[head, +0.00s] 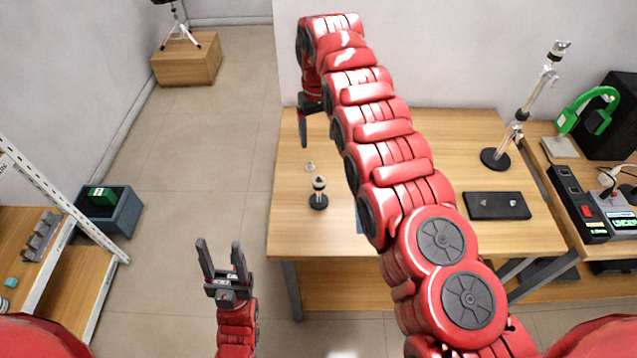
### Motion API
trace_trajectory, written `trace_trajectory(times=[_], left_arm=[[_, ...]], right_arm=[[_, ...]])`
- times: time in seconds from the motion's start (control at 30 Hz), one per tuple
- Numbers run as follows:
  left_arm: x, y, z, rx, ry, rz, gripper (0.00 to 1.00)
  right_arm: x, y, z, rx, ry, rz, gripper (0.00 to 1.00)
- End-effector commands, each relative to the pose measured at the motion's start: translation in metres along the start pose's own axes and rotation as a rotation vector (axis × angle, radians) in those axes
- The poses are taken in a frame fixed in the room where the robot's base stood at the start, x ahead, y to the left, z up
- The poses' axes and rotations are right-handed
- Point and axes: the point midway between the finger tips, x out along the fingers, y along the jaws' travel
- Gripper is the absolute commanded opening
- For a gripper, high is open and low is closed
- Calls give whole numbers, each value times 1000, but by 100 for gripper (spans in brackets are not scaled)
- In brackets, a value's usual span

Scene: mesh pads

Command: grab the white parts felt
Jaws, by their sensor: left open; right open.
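I make out no white felt. A dark flat pad (480,207) with two small pale parts on it lies at the right of the wooden table (290,228). A sliver of something blue (359,222) shows beside my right arm, which hides the rest of it. My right arm reaches across the table, and my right gripper (303,128) points down near the table's back left corner, empty, its fingers seen nearly edge-on. My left gripper (222,257) is open and empty, over the floor left of the table.
A small silver part (309,168) and a short dark stand (318,193) are on the table's left. A tall metal stand (507,142) stands at the back right. A side desk holds green headphones (597,98). A blue-grey bin (122,222) is far left.

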Motion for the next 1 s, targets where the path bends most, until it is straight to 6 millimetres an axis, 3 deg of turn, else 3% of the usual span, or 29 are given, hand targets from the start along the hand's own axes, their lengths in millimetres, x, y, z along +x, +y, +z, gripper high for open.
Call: trace_trajectory(times=[0.03,0.43,0.67,1.0], left_arm=[[-18,1,3,0,0,0,55],[-93,5,16,0,0,0,55],[-97,5,16,0,0,0,55],[-80,4,14,0,0,0,55]], right_arm=[[18,0,0,0,0,0,79],[91,0,0,1,0,0,79],[106,0,0,1,1,1,79],[121,0,0,-1,2,1,79]])
